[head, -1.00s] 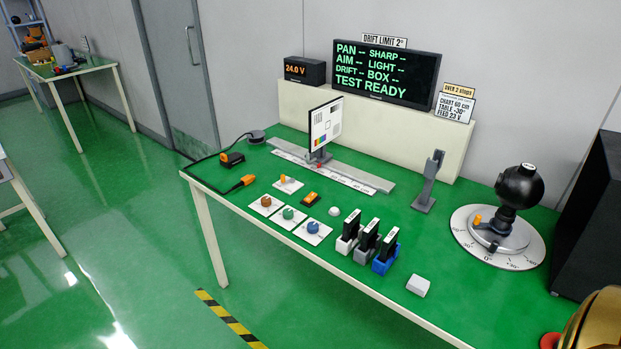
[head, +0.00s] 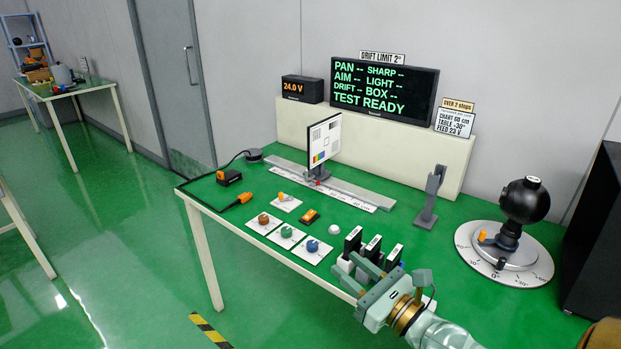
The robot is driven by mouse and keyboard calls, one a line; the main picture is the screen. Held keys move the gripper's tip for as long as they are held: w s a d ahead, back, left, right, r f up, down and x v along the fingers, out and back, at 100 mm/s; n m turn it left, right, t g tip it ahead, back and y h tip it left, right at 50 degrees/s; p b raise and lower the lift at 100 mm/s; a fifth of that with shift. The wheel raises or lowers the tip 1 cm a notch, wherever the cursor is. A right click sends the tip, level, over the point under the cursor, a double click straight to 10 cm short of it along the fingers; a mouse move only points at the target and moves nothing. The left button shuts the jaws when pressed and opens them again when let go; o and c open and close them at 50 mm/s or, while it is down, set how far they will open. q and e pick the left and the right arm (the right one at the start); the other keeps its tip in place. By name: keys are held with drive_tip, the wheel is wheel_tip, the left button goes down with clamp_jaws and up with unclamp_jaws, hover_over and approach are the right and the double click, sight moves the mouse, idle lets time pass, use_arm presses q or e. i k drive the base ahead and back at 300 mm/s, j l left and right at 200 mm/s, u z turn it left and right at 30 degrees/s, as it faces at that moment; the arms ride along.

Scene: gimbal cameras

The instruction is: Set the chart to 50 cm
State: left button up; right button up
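The chart (head: 326,138) is a white test card with colour patches, standing upright on a carriage on a grey rail. The rail's printed scale (head: 345,195) runs along its front; its numbers are too small to read. A small red part (head: 317,183) shows at the carriage's foot. My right gripper (head: 360,268) reaches in from the lower right, over the table's front edge beside the black upright modules (head: 373,248). Its two fingers are apart, and I see nothing held between them. The chart stands well beyond it, up and to the left. My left gripper is not in view.
A note (head: 454,122) on the ledge reads "CHART 60 cm, TABLE -30°, FEED 23 V". The screen (head: 384,88) shows TEST READY. A grey stand (head: 431,196), a round turntable (head: 505,262) with a black ball camera, and three knob plates (head: 287,237) are on the green table.

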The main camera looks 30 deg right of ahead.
sight(323, 137)
drive_tip(key=i+l, duration=1.2)
drive_tip(key=l, duration=0.15)
